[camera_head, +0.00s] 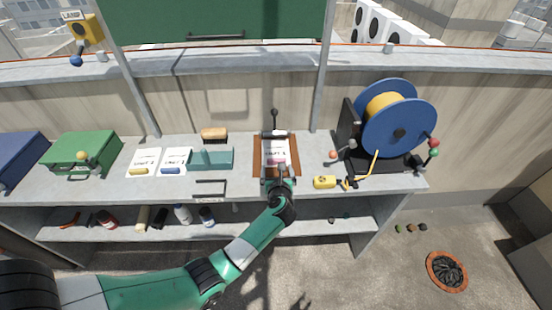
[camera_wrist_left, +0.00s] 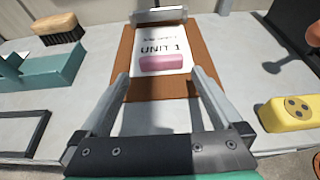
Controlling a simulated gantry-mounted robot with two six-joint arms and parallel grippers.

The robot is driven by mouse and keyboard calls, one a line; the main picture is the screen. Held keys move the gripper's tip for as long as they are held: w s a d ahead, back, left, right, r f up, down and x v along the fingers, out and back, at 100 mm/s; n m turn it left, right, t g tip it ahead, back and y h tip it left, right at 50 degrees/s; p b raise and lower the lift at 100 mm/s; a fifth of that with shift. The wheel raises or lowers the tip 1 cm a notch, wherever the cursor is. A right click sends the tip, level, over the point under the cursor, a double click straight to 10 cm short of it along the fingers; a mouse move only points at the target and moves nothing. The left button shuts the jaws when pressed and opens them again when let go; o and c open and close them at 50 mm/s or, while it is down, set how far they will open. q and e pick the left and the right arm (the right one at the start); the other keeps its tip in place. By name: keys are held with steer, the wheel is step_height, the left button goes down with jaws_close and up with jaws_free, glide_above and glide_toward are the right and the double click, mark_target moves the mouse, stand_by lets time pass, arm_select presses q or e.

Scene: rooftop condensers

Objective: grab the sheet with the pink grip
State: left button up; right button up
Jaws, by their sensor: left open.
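The sheet (camera_head: 274,147) with the pink grip lies on a brown clipboard (camera_head: 257,160) near the middle of the bench. In the left wrist view the sheet (camera_wrist_left: 160,42) reads "UNIT 1", and its pink grip (camera_wrist_left: 163,63) lies across its near edge. My left gripper (camera_wrist_left: 164,84) is open, its two fingers pointing at the clipboard on either side of the pink grip's line. Nothing is between the fingers. In the head view the left gripper (camera_head: 278,176) partly covers the near end of the clipboard. My right gripper is not in view.
Two more sheets, with a yellow grip (camera_head: 138,171) and a blue grip (camera_head: 171,171), lie left. A yellow box (camera_head: 324,182) and cable reel (camera_head: 398,118) are right. A metal clip (camera_wrist_left: 160,15) crosses the clipboard's far end.

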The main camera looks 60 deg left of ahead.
mark_target(277, 161)
arm_select(q)
steer(key=b+x, duration=0.3)
steer(key=x, duration=0.2)
steer(key=shift+w+a, duration=0.1)
steer(key=shift+a, duration=0.05)
steer(key=shift+r, duration=0.1)
steer(key=c, duration=1.1)
steer(key=shift+r, duration=0.1)
